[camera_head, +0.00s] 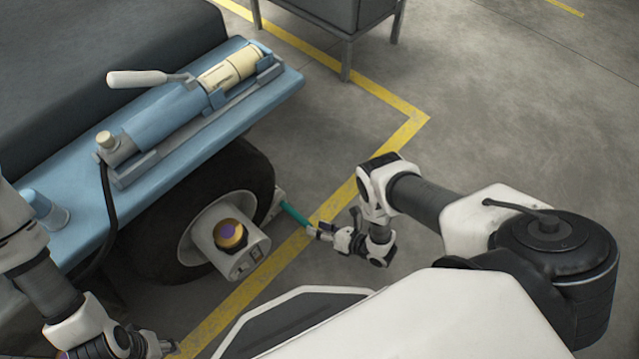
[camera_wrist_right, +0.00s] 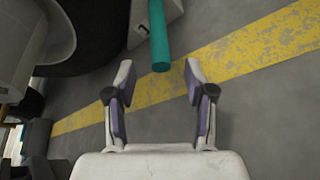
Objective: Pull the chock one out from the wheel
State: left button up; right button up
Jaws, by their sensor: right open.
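The chock (camera_head: 277,204) is a pale wedge beside the black wheel (camera_head: 252,170), with a teal bar handle (camera_head: 295,214) sticking out toward my right gripper. In the right wrist view, the chock (camera_wrist_right: 140,26) is at the top and the handle (camera_wrist_right: 158,36) points down toward the gap between the fingers. My right gripper (camera_head: 316,232) is open, its fingertips near the handle's free end; the wrist view shows it (camera_wrist_right: 158,68) empty, with a finger to each side of the handle's line. My left gripper (camera_head: 160,347) is at the bottom left, its fingers partly hidden.
A blue cart deck (camera_head: 75,215) carrying a cylindrical pump (camera_head: 180,110) overhangs the wheel. A yellow floor line (camera_head: 245,295) passes below. Grey floor is clear to the right.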

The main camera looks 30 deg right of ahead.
aim_at(299, 222)
jog(key=shift+s+f+n, duration=0.1)
jog(key=shift+f+n, duration=0.3)
jog(key=shift+n, duration=0.1)
jog(key=shift+r, duration=0.25)
jog(key=shift+w+a+f, duration=0.3)
jog(key=shift+w, duration=0.1)
jog(key=b+x, duration=0.3)
jog(key=x, duration=0.3)
jog(key=shift+a, duration=0.1)
jog(key=shift+w+a+b, duration=0.2)
jog(key=shift+w+b, duration=0.1)
jog(key=shift+w, duration=0.05)
pick_arm(q)
notch_tip(299, 222, down, 4)
jog(key=shift+f, duration=0.15)
pick_arm(e)
grip_shut()
